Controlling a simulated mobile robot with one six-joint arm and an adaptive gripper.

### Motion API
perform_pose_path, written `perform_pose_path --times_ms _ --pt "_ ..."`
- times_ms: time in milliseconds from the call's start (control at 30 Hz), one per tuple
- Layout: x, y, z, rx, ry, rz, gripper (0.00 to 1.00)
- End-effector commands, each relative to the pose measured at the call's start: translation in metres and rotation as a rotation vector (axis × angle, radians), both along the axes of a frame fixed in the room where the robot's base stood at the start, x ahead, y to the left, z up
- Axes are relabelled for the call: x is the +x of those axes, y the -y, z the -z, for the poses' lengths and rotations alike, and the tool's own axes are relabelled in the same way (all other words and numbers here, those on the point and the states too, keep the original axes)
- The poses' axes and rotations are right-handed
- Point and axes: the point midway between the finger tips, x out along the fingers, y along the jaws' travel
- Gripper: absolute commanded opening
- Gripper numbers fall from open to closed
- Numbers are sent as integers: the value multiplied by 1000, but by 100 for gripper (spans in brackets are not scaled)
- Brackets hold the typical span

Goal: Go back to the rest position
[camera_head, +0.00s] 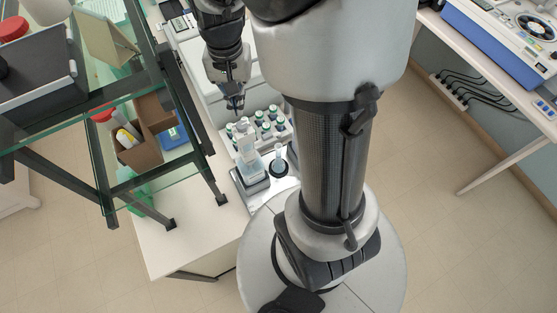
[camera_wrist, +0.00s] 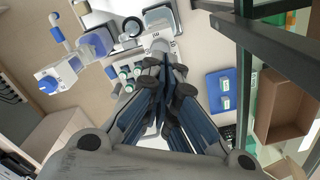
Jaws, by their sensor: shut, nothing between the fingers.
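My gripper (camera_head: 236,104) hangs over the white bench, above and behind a rack of green-capped bottles (camera_head: 264,122) in the head view. In the wrist view my gripper (camera_wrist: 165,72) has its dark fingers drawn together, with nothing between them. The bottle rack also shows in the wrist view, and its green-capped bottles (camera_wrist: 125,75) lie to the left of the fingertips. My arm spans the middle of the head view and hides part of the bench.
A glass shelf (camera_head: 150,180) on a dark frame stands left of my arm, holding a cardboard box (camera_head: 146,150). A clear vessel (camera_head: 247,145) and a small flask (camera_head: 279,160) stand before the rack. A blue-and-white machine (camera_head: 500,40) sits on the right table. Open floor lies between.

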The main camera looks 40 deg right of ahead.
Motion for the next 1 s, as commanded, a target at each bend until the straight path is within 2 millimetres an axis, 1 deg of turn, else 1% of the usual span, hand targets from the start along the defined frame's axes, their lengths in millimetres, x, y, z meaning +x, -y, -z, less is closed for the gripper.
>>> perform_pose_path --times_ms 467,567,667,767,967,1000 --pt "0 -1 2 -1 1 -2 0" --pt "-3 -5 6 -4 13 -26 0" --pt "-10 -16 15 -14 46 -87 0" --pt "-22 -31 28 -32 93 -179 0" --pt "-55 -62 58 -70 191 -381 0" --pt "-63 -68 65 -78 209 -421 0"
